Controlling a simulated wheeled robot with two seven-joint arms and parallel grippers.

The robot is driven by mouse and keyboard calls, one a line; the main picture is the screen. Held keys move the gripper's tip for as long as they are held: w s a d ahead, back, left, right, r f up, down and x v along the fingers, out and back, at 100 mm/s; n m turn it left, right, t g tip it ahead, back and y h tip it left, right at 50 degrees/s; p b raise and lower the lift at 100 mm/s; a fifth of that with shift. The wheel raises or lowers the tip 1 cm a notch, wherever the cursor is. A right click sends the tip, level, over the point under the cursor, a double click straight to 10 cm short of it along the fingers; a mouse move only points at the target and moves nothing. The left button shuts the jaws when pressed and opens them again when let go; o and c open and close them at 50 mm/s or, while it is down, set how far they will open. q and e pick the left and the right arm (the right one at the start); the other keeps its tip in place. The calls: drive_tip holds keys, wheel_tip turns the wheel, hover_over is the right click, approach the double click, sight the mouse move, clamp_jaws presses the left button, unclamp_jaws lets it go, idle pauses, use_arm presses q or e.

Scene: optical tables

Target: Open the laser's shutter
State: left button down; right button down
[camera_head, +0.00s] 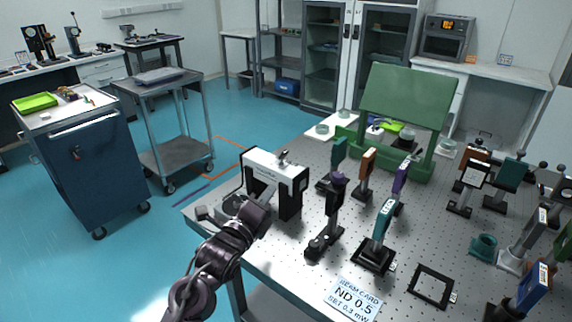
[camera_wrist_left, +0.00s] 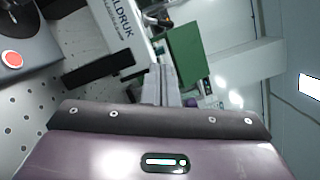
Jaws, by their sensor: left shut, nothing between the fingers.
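The laser (camera_head: 290,172) is a white box with black ends near the left edge of the optical table. A small metallic fitting (camera_head: 284,157) stands on its top; I cannot tell whether this is the shutter or how it is set. The left wrist view shows the laser's white side with lettering (camera_wrist_left: 112,22), and a small metal part (camera_wrist_left: 158,18) beyond it. My left gripper (camera_head: 268,192) is in front of the laser's near side, its fingers (camera_wrist_left: 163,84) shut and empty. I cannot tell whether they touch the laser. My right gripper is not in view.
A dark box with a red button (camera_wrist_left: 12,59) is beside the laser. Several optic mounts, including a teal one (camera_head: 384,222), stand to the right. A beam card sign (camera_head: 355,297) is at the table's front. A green panel (camera_head: 408,97) stands at the back.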

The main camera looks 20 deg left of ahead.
sight(285, 174)
use_arm(q)
drive_tip(key=shift+w+r+m+t, duration=0.15)
drive_tip(key=shift+r+m+t, duration=0.15)
drive_tip(key=shift+r+m, duration=0.2)
drive_tip(key=shift+w, duration=0.1)
drive_tip(key=w, duration=0.3)
drive_tip(key=w+p, duration=0.1)
drive_tip(key=w, duration=0.1)
drive_tip(key=w+d+r+p, duration=0.1)
drive_tip(key=w, duration=0.2)
drive_tip(key=shift+w+r, duration=0.1)
drive_tip(key=shift+w, duration=0.2)
drive_tip(key=shift+w+d, duration=0.1)
drive_tip(key=shift+w, duration=0.45)
drive_tip(key=shift+p, duration=0.35)
drive_tip(key=shift+r+n, duration=0.15)
drive_tip(key=shift+n, duration=0.25)
